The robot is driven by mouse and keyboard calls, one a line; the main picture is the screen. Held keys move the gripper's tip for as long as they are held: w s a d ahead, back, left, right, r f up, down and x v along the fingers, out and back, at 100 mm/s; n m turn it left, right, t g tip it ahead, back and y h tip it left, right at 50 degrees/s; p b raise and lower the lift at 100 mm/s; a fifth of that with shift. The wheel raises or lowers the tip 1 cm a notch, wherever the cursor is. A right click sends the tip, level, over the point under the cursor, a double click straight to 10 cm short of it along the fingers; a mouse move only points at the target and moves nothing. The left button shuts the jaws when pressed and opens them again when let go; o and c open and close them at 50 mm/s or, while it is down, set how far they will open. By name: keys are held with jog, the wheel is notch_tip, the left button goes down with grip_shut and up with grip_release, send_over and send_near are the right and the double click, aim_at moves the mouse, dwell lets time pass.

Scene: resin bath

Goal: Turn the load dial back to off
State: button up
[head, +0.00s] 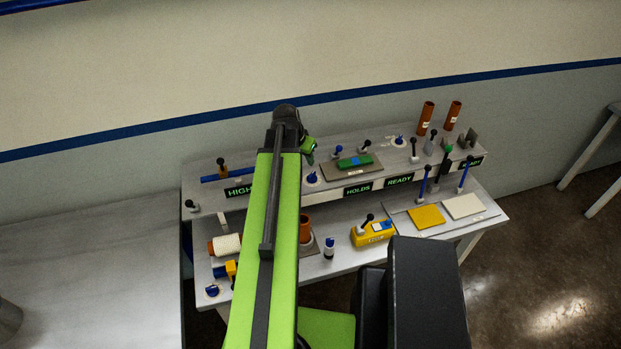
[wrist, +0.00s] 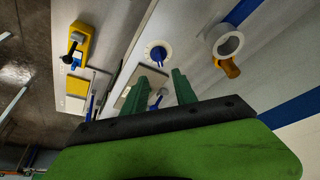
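A blue-knobbed dial on a white round plate (wrist: 157,54) is on the upper shelf in the wrist view, just beyond my fingertips. It appears to be the blue dial (head: 312,178) right of my arm in the head view. No load label is readable, and the dial's setting is too small to tell. My gripper (wrist: 165,72) is open, with two dark green fingers apart and nothing between them. In the head view my arm mostly hides it.
A grey mat (head: 333,173) with a green block lies beside the dial. A yellow box (wrist: 80,40) is on the lower level.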

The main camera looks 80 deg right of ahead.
aim_at(311, 174)
jog(key=b+x, duration=0.9)
jog(key=x, duration=0.3)
jog(key=shift+f+b, duration=0.15)
jog(key=shift+b, duration=0.25)
grip_shut()
jog(key=shift+w+d, duration=0.1)
jog(key=shift+d, duration=0.1)
jog(key=shift+a, duration=0.1)
